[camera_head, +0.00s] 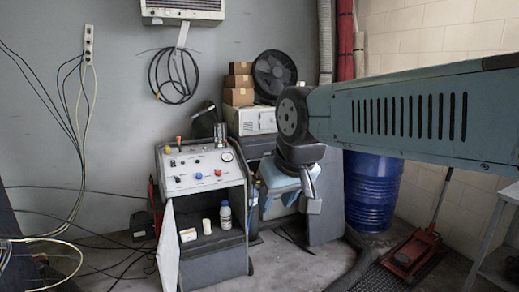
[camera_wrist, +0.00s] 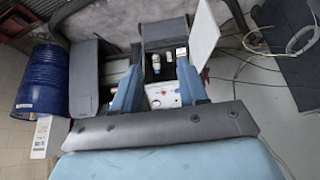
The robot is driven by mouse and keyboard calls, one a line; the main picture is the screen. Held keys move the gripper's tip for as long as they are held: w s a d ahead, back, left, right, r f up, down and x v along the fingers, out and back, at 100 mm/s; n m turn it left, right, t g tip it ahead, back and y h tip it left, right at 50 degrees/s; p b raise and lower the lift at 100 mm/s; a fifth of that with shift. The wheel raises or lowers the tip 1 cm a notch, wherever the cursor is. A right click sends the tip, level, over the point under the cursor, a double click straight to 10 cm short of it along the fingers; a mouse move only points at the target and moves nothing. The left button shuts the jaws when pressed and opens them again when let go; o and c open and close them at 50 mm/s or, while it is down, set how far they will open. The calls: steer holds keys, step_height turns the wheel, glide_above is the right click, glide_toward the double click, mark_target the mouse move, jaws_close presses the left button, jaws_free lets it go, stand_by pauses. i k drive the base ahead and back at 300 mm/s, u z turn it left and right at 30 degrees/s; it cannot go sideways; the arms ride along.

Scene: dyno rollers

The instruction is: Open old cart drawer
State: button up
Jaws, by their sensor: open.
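A grey cart (camera_head: 205,220) with a sloped white control panel (camera_head: 200,168) stands left of centre in the head view. Its front compartment is open, with a white door (camera_head: 168,250) hanging at its left. I cannot make out a distinct drawer or handle on it. The cart shows upside down in the wrist view, with its panel (camera_wrist: 166,97) between my fingers. My gripper (camera_wrist: 158,82) is open and empty, its two blue fingers spread. In the head view my arm comes from the right and partly hides the gripper, right of the cart. I see no contact with the cart.
A red floor jack (camera_head: 412,254) lies at the right. Cables hang and trail at the left.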

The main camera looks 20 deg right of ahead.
mark_target(261, 148)
steer(key=z, duration=0.2)
steer(key=i, duration=0.4)
steer(key=z, duration=0.75)
steer(key=i, duration=2.05)
steer(key=u, duration=0.35)
